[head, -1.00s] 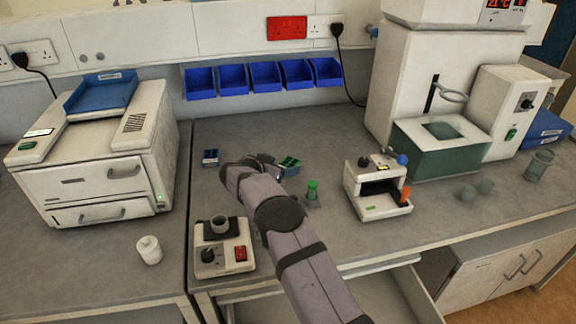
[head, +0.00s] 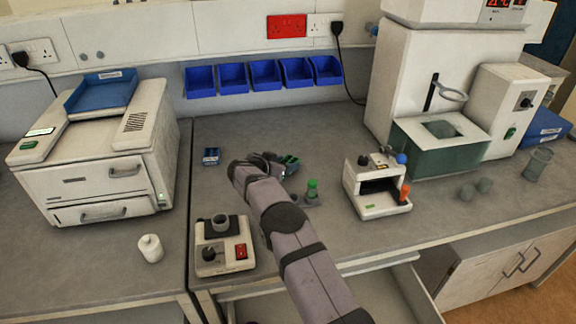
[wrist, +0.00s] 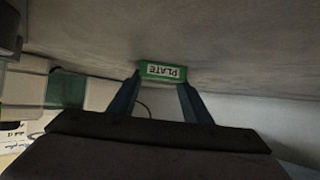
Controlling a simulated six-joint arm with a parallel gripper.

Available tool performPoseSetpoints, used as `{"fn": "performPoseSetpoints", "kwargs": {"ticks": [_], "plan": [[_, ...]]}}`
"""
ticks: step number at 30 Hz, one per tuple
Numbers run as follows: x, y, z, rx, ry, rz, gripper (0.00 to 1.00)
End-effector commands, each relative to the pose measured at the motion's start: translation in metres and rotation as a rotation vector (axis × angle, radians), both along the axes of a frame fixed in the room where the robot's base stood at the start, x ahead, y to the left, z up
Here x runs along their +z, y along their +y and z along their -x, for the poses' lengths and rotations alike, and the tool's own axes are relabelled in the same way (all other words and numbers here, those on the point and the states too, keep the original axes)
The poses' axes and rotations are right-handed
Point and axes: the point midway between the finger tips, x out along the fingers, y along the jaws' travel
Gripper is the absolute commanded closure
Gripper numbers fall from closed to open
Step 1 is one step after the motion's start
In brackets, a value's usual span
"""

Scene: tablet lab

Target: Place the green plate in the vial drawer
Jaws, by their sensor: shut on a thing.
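The green plate (head: 291,162) shows just past my gripper (head: 272,161) in the head view, over the middle of the bench. In the wrist view the green plate (wrist: 163,71), with a white "PLATE" label upside down, sits between the fingertips of my gripper (wrist: 161,82). The gripper is shut on it. The arm hides part of the plate in the head view, and I cannot tell its height above the bench. An open drawer (head: 415,290) shows under the bench's front edge, partly hidden by my arm. I cannot read a label on it.
A green-capped vial (head: 312,188) stands close to the right of my arm, and a white device (head: 377,186) stands beyond it. A small heater-like unit (head: 224,246) is left of the arm. A small blue rack (head: 211,157) lies behind left.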

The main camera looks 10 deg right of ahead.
Motion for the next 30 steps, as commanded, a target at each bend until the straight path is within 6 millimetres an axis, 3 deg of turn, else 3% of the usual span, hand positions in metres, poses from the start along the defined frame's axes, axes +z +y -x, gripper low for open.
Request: {"fn": "performPoseSetpoints", "kwargs": {"ticks": [8,13,24,30], "plan": [[0.002,0.0,0.0,0.0,-0.001,0.0,0.8],[0.013,0.0,-0.001,-0.001,-0.004,-0.001,0.8],[0.073,0.0,-0.001,0.0,-0.005,-0.001,0.8],[0.095,0.0,0.0,0.0,-0.002,-0.001,0.8]]}}
